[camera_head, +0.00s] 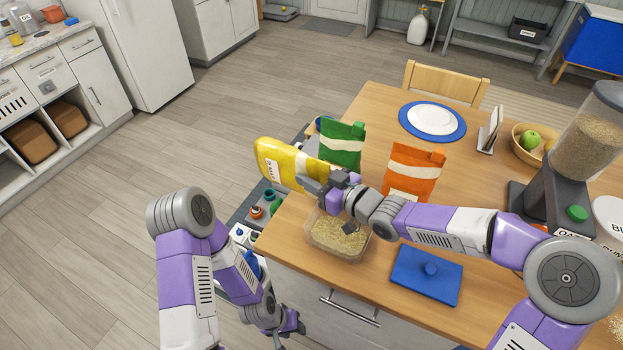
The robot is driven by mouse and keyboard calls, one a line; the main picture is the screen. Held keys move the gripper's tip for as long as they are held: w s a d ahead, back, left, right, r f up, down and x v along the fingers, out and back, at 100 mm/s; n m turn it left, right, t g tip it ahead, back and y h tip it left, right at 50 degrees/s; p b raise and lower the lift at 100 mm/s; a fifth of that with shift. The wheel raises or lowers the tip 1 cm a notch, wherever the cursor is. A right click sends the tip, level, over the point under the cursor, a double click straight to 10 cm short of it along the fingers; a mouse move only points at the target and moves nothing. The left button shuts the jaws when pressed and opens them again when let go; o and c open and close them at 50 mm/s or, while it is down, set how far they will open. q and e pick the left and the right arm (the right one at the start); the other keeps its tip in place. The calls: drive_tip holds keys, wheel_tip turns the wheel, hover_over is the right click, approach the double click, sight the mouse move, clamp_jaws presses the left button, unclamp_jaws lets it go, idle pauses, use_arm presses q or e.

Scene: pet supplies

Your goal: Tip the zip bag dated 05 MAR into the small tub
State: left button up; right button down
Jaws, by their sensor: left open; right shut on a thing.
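A yellow zip bag with a white stripe (275,158) is held by my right gripper (318,186) over the table's left edge, lying almost sideways. Its small white label is too small to read. The clear small tub (341,252) stands on the table just below my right gripper, with tan grains in it. A green bag (342,146) and an orange bag (414,172) stand upright behind; I cannot read their dates. My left gripper (294,330) is open and empty, low in front of the table drawer.
A blue lid (427,274) lies right of the tub. A blue-rimmed plate (433,119), a fruit bowl (530,144) and a grain dispenser (573,150) stand further back and right. A cart with small bottles (257,210) is beside the table's left edge.

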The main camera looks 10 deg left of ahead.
sight(325, 177)
drive_tip(key=shift+s+d+r+t+y+b, duration=0.15)
drive_tip(key=shift+d+r+t+y+b, duration=0.2)
drive_tip(key=shift+b, duration=0.45)
drive_tip(key=shift+s+d+r+t+y+b, duration=0.15)
drive_tip(key=shift+y+b, duration=0.3)
drive_tip(key=shift+b, duration=0.35)
drive_tip(key=shift+s+d+r+t+y+b, duration=0.1)
drive_tip(key=shift+d+r+t+y+b, duration=0.25)
drive_tip(key=shift+b, duration=0.7)
drive_tip(key=shift+s+d+t+y+b, duration=0.1)
drive_tip(key=shift+t+y+b, duration=0.15)
drive_tip(key=shift+y+b, duration=0.55)
drive_tip(key=shift+s+d+r+t+y+b, duration=0.25)
drive_tip(key=shift+d+t+y+b, duration=0.15)
drive_tip(key=shift+b, duration=1.7)
drive_tip(key=shift+r, duration=0.1)
